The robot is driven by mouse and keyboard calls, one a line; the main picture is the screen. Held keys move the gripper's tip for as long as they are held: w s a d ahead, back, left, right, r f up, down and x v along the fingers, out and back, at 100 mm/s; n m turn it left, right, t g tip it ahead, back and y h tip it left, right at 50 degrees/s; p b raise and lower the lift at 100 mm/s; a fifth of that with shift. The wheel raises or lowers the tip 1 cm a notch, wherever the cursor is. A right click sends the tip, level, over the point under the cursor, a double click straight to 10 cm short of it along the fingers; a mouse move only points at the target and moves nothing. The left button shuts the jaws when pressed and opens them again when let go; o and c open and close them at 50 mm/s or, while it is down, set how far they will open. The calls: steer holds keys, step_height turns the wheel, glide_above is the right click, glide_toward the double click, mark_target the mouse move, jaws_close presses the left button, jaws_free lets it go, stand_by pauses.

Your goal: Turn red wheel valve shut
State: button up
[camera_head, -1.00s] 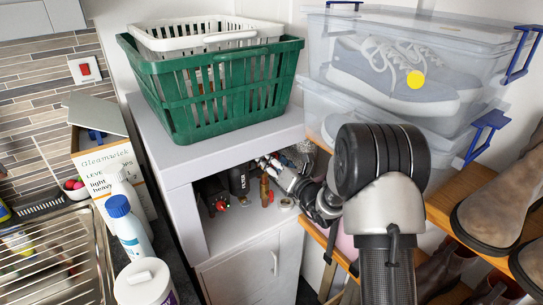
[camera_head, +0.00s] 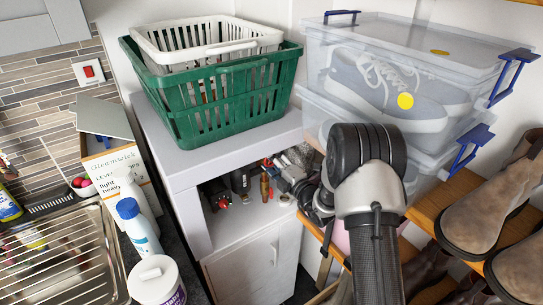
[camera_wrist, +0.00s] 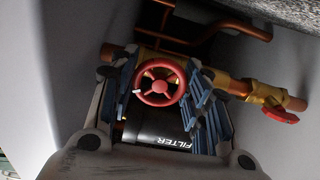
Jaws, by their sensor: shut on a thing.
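The red wheel valve (camera_wrist: 160,86) sits on brass and copper pipework inside the cabinet. In the wrist view it lies between the two blue-padded fingers of my gripper (camera_wrist: 162,72), which is shut on its rim. A small pale mark shows at the wheel's left edge. In the head view my gripper (camera_head: 276,166) reaches into the open cabinet shelf from the right. There the wheel is mostly hidden by the fingers.
A black filter body (camera_wrist: 155,133) is just below the wheel. A red-handled brass valve (camera_wrist: 281,116) is on the pipe at right. The cabinet (camera_head: 184,180) carries a green basket (camera_head: 220,100). Clear shoe boxes (camera_head: 440,125) stand close to my arm.

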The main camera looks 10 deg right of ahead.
steer(key=m+p, duration=0.2)
steer(key=m, duration=0.3)
steer(key=shift+m+p, duration=0.3)
steer(key=shift+p, duration=0.05)
stand_by(0.4)
steer(key=o, duration=1.1)
